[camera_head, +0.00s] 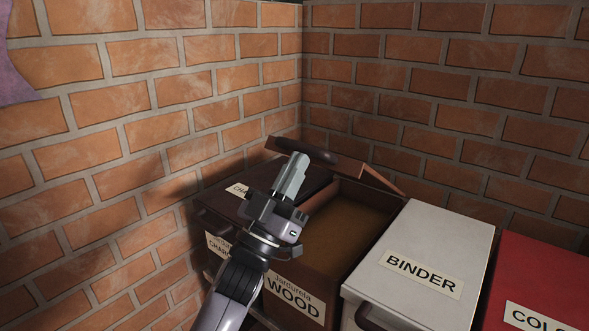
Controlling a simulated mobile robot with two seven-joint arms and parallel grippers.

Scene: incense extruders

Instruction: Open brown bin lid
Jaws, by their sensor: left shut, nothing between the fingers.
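The brown bin (294,297), labelled "WOOD", stands between a dark bin and a white bin. Its lid (352,169) is raised and tilted at the back, with a dark handle on it. The bin's mouth is open and a brown fill (340,232) shows inside. My left gripper (296,162) is shut and empty. It reaches up over the left side of the brown bin, and its fingertips overlap the lid's handle in the picture. I cannot tell whether they touch it. The gripper hides part of the lid and the bin's left rim. My right gripper is not in view.
A dark bin (213,217) with its lid shut is on the left, partly behind my arm. A white "BINDER" bin (440,238) and a red bin (545,270) stand shut on the right. Brick walls (440,90) meet in a corner close behind the bins.

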